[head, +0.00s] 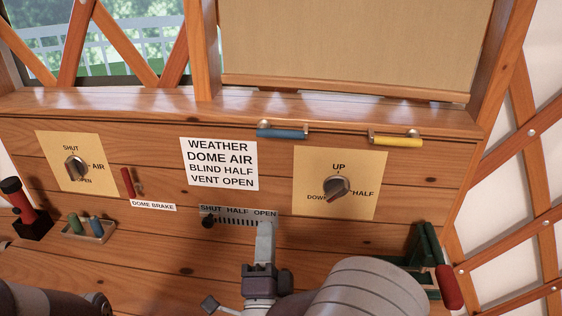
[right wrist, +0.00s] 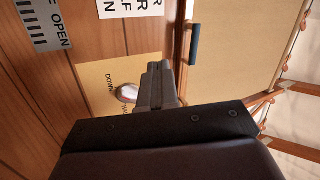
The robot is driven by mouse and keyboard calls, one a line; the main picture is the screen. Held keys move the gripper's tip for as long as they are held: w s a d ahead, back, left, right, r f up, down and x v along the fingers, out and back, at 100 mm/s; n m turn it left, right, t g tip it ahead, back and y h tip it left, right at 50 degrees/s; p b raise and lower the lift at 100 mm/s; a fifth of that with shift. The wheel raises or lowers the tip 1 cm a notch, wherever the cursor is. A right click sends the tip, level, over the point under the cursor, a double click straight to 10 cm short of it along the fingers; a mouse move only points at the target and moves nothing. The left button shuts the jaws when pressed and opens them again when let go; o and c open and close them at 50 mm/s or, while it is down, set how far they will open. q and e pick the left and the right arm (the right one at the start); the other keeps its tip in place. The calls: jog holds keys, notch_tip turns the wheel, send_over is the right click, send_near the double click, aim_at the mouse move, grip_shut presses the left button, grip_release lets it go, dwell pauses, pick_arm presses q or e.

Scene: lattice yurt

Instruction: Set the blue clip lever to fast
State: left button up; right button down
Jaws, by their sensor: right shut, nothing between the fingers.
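The blue clip lever (head: 282,133) lies flat along the front edge of the wooden ledge, under the blind. Its metal bracket shows at its right end. In the right wrist view the blue lever (right wrist: 194,43) is above and right of the fingertips, apart from them. I see no "fast" mark by it. My right gripper (head: 265,228) is shut and empty, in front of the panel below the blue lever, its fingers covering part of the area below the vent scale. It also shows in the right wrist view (right wrist: 157,85). My left gripper is out of view.
A yellow clip lever (head: 398,141) sits right of the blue one. The panel carries a blind knob (head: 337,188), an air knob (head: 76,168), a red dome brake lever (head: 128,182) and a vent slider (head: 208,221). A green stand with red handle (head: 449,287) is at right.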

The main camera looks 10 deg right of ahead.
jog(key=r+m+h, duration=0.1)
jog(key=s+d+r+m+h, duration=0.1)
jog(key=s+r+m+t+h, duration=0.1)
jog(key=shift+s+d+r+m, duration=0.2)
jog(key=shift+d+r+m, duration=0.05)
jog(key=shift+r+m, duration=0.15)
jog(key=p, duration=0.6)
send_near(280, 134)
jog(key=d+f+x, duration=0.1)
jog(key=x, duration=0.5)
jog(key=shift+w+d+r, duration=0.15)
jog(key=shift+d+r, duration=0.1)
jog(key=shift+w+b, duration=0.15)
jog(key=shift+b, duration=0.15)
